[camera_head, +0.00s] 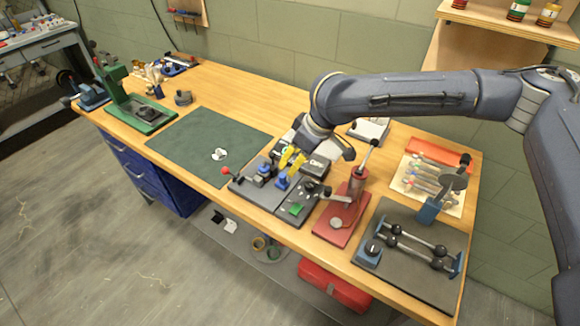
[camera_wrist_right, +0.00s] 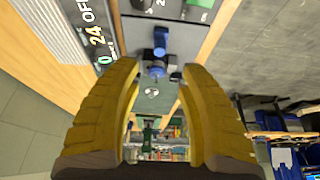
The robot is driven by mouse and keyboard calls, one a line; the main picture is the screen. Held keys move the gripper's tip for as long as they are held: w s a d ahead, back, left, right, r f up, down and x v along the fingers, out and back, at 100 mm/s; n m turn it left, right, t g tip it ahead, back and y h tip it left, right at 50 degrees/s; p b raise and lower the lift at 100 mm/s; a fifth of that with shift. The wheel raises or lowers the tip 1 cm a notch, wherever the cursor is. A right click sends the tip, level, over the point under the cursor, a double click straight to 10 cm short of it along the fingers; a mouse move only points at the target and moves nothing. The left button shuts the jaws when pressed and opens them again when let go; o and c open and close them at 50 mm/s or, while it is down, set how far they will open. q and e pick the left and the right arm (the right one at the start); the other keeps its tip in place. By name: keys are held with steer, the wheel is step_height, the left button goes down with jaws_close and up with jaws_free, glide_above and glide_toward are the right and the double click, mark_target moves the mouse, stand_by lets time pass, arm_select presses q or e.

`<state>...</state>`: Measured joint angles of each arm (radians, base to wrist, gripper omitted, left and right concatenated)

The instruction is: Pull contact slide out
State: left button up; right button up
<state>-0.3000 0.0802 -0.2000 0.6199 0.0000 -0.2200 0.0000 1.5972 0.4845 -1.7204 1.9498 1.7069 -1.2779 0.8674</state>
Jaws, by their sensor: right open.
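My right gripper (camera_head: 292,158) hangs over the dark grey fixture plate (camera_head: 258,193) near the middle of the bench. Its yellow fingers also show in the wrist view (camera_wrist_right: 160,72), spread apart with nothing gripped. A blue handle-like part (camera_wrist_right: 158,45) stands on the fixture, in line with the gap between the fingertips. Two blue parts show on the fixture in the head view, one just below the fingers (camera_head: 282,181) and one to its left (camera_head: 264,170). I cannot tell for sure which part is the contact slide. My left gripper is out of view.
A red lever press (camera_head: 342,220) and a grey tray with rods (camera_head: 400,276) stand to the right. The green mat (camera_head: 200,140) is mostly clear.

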steer(key=shift+v, duration=1.05)
